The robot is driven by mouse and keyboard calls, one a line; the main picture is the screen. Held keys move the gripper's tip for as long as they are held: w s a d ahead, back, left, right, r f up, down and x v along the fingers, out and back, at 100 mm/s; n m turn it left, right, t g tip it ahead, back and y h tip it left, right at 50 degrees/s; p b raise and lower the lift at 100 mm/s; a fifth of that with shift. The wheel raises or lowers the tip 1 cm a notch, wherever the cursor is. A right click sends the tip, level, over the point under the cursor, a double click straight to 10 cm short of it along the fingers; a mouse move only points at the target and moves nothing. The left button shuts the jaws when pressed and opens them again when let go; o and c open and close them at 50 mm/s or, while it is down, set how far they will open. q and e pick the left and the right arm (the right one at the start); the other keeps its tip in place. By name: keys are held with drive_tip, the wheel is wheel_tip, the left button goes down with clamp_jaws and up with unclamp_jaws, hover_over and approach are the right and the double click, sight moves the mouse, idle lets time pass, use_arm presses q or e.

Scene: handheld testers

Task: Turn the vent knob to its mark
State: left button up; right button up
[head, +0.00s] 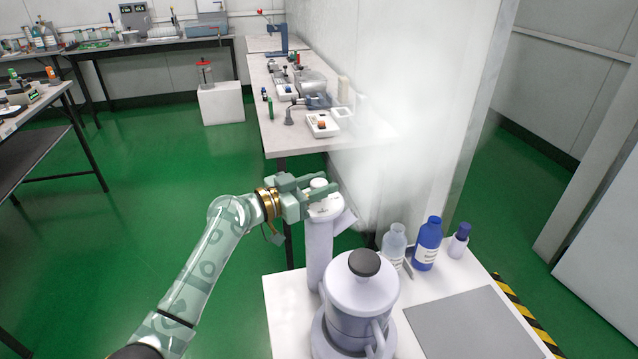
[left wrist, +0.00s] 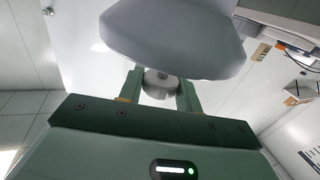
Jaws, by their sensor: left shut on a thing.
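The vent knob (head: 319,184) is a small, pale round knob on top of a light grey column (head: 319,250) beside the white lidded vessel (head: 362,290). My left gripper (head: 316,187) reaches in from the left, its fingers on either side of the knob and shut on it. In the left wrist view the knob (left wrist: 160,84) sits between the two green fingers, below a large pale rounded part. The knob's mark and its turn angle are too small or too covered to read. My right gripper is not in view.
The vessel has a black cap (head: 365,263) and stands on a white table. A clear bottle (head: 394,246), a blue bottle (head: 427,244) and a small blue-capped bottle (head: 458,241) stand to its right. A grey mat (head: 470,325) lies bare in front of them. A bench (head: 275,130) with instruments stands behind.

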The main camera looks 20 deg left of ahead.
use_arm(q)
drive_tip(key=shift+r+n+t+y+p, duration=0.25)
drive_tip(key=shift+n+t+y+p, duration=0.25)
drive_tip(key=shift+n+y+p, duration=0.15)
drive_tip(key=n+y+p, duration=0.1)
drive_tip(key=t+y+p, duration=0.1)
drive_tip(key=shift+s+d+r+n+y, duration=0.1)
drive_tip(key=shift+r+n+y, duration=0.1)
drive_tip(key=shift+n+y, duration=0.15)
drive_tip(key=n+t+y+p, duration=0.1)
drive_tip(key=n+y+p, duration=0.1)
drive_tip(key=y+p, duration=0.1)
drive_tip(key=n+y+p, duration=0.2)
drive_tip(key=y+p, duration=0.1)
drive_tip(key=shift+t, duration=0.4)
drive_tip(key=shift+f+n+y+p, duration=0.2)
drive_tip(key=shift+n+y+p, duration=0.5)
drive_tip(key=shift+y, duration=0.4)
drive_tip(key=shift+f+n+y+p, duration=0.2)
drive_tip(key=shift+n+y+p, duration=0.45)
drive_tip(key=shift+y, duration=0.45)
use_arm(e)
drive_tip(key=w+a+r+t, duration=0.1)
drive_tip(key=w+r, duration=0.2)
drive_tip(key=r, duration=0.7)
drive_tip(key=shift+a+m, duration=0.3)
use_arm(q)
drive_tip(key=shift+f, duration=0.1)
drive_tip(key=o, duration=1)
drive_tip(key=shift+c, duration=0.2)
